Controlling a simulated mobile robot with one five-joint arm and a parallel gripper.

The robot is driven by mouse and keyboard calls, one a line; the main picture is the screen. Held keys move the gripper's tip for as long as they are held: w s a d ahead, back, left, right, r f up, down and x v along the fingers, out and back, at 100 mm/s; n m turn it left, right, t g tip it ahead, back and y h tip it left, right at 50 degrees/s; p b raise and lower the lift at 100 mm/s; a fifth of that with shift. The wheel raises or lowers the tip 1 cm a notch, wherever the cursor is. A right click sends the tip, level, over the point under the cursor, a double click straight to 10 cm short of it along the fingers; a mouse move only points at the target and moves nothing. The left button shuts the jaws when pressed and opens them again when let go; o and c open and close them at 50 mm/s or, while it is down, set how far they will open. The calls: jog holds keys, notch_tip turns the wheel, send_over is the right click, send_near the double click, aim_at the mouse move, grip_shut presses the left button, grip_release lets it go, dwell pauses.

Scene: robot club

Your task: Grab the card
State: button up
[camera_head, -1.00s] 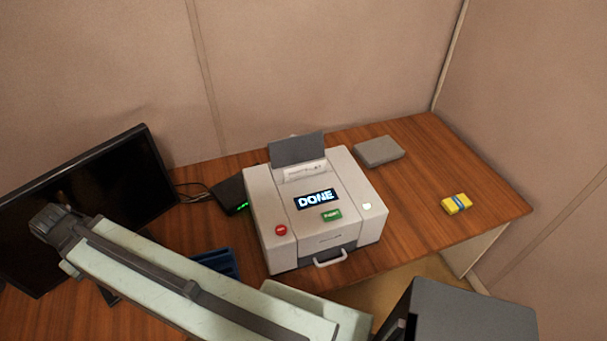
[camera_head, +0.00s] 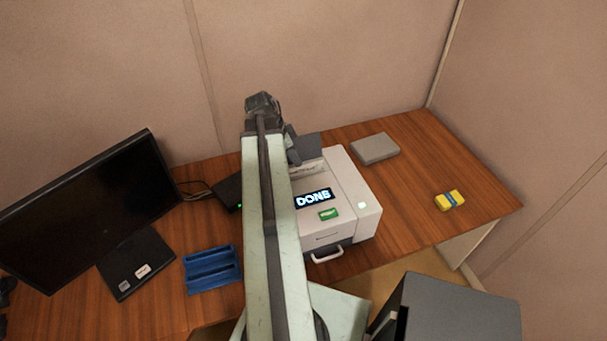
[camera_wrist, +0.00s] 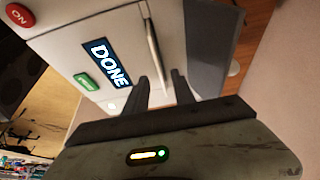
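The white printer (camera_head: 352,190) stands on the desk with "DONE" on its display. A pale printed sheet, which looks like the card (camera_head: 308,167), stands at the slot in front of the printer's dark grey flap; my arm partly hides it. In the wrist view the card (camera_wrist: 157,50) seems to show nearly edge-on as a thin pale strip beside the flap (camera_wrist: 213,45). My gripper (camera_wrist: 160,76) is open, its two dark fingers apart and pointing toward the strip's lower end. I see nothing held. In the head view my arm reaches over the printer's left side.
A black monitor (camera_head: 85,205) and a blue tray (camera_head: 212,270) are on the left. A small black box (camera_head: 228,192) sits behind my arm. A grey box (camera_head: 374,148) and a yellow block with a blue band (camera_head: 449,200) lie right of the printer. Walls close off the back and right.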

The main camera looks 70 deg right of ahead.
aim_at(303, 169)
jog(key=b+x, duration=0.6)
jog(key=x, duration=0.1)
jog(key=shift+s+f+b, duration=0.1)
jog(key=shift+f+b, duration=0.2)
jog(key=shift+f, duration=0.1)
jog(key=shift+r, duration=0.2)
jog(key=shift+f, duration=0.25)
grip_shut()
